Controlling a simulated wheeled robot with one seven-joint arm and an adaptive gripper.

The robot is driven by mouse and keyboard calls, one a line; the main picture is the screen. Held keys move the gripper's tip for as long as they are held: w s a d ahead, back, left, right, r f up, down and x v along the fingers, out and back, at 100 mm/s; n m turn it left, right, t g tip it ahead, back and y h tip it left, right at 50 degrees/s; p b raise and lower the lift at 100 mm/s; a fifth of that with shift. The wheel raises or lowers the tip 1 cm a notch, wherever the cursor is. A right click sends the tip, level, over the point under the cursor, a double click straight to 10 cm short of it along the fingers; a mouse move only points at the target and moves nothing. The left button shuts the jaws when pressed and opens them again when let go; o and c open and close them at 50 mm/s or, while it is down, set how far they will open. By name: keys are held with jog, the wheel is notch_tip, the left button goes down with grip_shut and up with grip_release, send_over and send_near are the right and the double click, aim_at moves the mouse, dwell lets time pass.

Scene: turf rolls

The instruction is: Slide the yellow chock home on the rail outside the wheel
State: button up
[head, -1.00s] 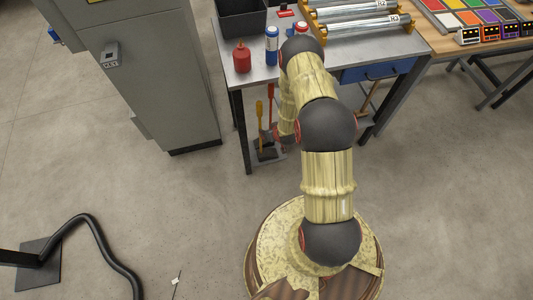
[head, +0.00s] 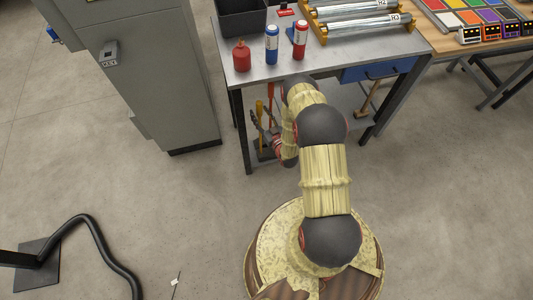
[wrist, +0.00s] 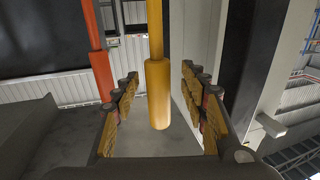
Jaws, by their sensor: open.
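My gripper (wrist: 160,76) is open, with its two fingers spread on either side of a yellow handle (wrist: 157,95) that hangs upright between them. The fingers look apart from the handle, with a gap on both sides. A red-orange handle (wrist: 98,62) stands to the left, outside the fingers. In the head view my gripper (head: 266,134) is low beside the table's front, close to the yellow handle (head: 259,110) and the red handle (head: 270,97). I cannot make out a chock, rail or wheel in either view.
The steel table (head: 345,55) stands above, holding a red canister (head: 241,56), a blue bottle (head: 272,44), a red bottle (head: 300,40) and metal rollers (head: 360,22). A grey cabinet (head: 160,75) is to the left.

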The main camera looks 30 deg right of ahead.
jog(key=w, duration=0.2)
jog(key=w+b, duration=0.1)
jog(key=w, duration=0.2)
jog(key=shift+w+d+b, duration=0.3)
jog(key=shift+b, duration=0.1)
jog(key=shift+c, duration=1.4)
jog(key=c, duration=0.8)
grip_shut()
jog(key=shift+w+r, duration=0.1)
jog(key=shift+r, duration=0.05)
